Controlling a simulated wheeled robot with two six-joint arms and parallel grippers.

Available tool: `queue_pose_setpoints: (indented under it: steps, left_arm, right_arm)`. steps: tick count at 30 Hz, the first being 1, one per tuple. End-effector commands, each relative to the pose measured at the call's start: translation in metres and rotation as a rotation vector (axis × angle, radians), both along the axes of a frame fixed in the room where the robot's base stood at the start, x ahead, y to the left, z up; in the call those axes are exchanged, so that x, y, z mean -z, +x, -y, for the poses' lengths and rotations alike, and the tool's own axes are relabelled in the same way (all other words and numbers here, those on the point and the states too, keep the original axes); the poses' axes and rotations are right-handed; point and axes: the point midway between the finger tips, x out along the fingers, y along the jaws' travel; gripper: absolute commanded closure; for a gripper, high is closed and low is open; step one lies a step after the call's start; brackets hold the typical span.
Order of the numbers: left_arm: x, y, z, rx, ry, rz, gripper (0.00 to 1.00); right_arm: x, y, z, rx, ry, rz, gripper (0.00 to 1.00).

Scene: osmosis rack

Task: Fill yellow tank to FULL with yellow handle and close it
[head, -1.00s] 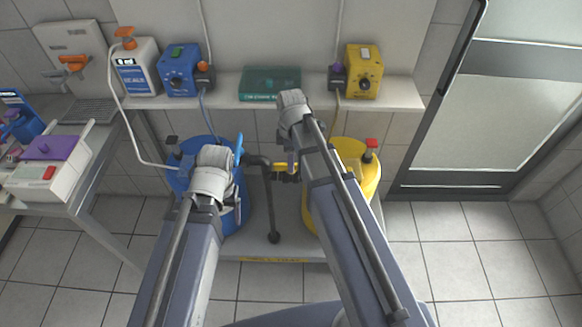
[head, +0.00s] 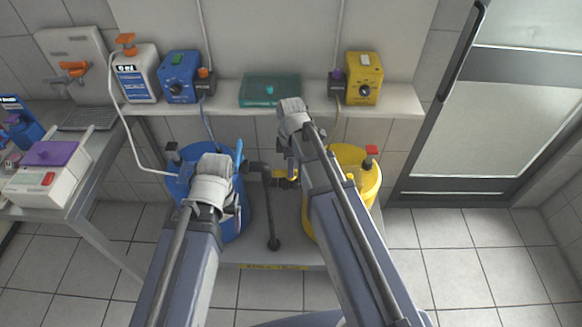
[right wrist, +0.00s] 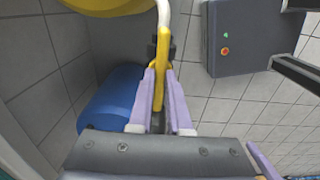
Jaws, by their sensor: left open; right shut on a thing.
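The yellow tank (head: 358,168) stands on a low platform under the shelf, partly hidden behind my right arm. In the right wrist view part of its yellow body (right wrist: 100,5) shows at the top left. The yellow handle (head: 281,177) is on the dark pipework left of the tank. My right gripper (right wrist: 161,105) is shut on the yellow handle (right wrist: 161,62), which stands between its two pale purple fingers. My left gripper (head: 233,205) is open in front of the blue tank, its jaws mostly hidden by the wrist. No fill level can be read.
The blue tank (head: 235,215) stands to the left, with a blue handle (head: 239,152) near it. A dark pipe (head: 270,205) rises between the tanks. Above, the shelf (head: 225,97) holds a yellow pump box (head: 364,80) and a blue one (head: 180,78). Floor at right is clear.

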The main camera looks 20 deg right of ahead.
Motion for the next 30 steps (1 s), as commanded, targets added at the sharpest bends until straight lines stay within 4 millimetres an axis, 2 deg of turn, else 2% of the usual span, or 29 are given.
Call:
queue_pose_setpoints:
  steps: [8, 14, 30]
  left_arm:
    - [0.0001, 0.0, 0.0, 0.0, 0.0, 0.0, 0.25]
    - [0.0001, 0.0, 0.0, 0.0, 0.0, 0.0, 0.25]
    - [0.0001, 0.0, 0.0, 0.0, 0.0, 0.0, 0.25]
  right_arm:
    - [0.0001, -0.0001, 0.0, 0.007, 0.0, 0.0, 1.0]
    - [0.0001, -0.0001, 0.0, 0.074, 0.0, 0.0, 1.0]
    - [0.0001, -0.0001, 0.0001, 0.543, 0.0, 0.0, 1.0]
